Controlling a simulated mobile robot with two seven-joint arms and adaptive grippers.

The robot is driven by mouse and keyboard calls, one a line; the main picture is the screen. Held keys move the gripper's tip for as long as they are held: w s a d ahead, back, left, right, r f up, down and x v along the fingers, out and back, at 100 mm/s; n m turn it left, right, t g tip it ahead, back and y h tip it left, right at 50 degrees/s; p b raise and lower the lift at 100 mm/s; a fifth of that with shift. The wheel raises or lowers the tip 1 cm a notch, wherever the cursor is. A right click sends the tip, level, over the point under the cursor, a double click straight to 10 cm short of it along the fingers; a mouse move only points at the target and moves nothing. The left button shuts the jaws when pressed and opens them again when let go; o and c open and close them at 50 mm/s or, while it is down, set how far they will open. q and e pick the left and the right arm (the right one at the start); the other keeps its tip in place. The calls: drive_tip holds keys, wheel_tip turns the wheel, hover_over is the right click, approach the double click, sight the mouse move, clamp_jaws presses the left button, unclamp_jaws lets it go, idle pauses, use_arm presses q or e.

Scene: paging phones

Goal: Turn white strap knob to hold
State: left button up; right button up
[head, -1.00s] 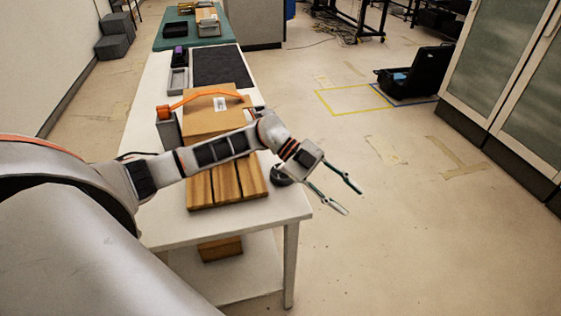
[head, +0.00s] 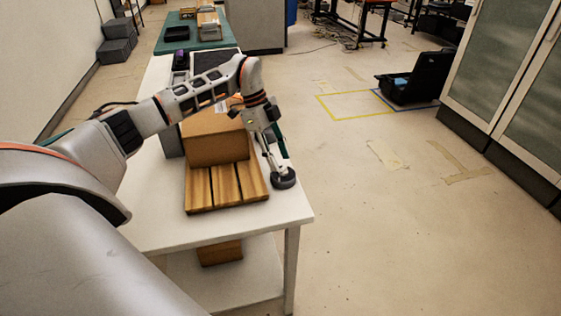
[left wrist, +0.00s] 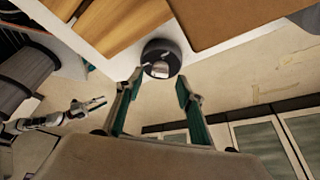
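A dark round knob (head: 284,178) sits at the right edge of the white table, beside the wooden slats. The left wrist view shows it from closer up, as a dark disc (left wrist: 161,58) with a pale patch at its near rim. I cannot read any setting on it, and I see no white strap. My left gripper (head: 277,162) points down just above the knob. In the left wrist view its two green-sided fingers (left wrist: 160,79) are apart, with nothing between the tips but the knob just beyond. My right gripper (left wrist: 97,103) shows small at the left wrist view's left, fingers apart and empty.
The table's (head: 175,215) front left part is bare. Open floor lies to the right, with a black case (head: 414,76) farther off.

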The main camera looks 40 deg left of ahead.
use_arm(q)
drive_tip(key=shift+x, duration=0.95)
clamp_jaws()
drive_tip(key=shift+r, duration=0.1)
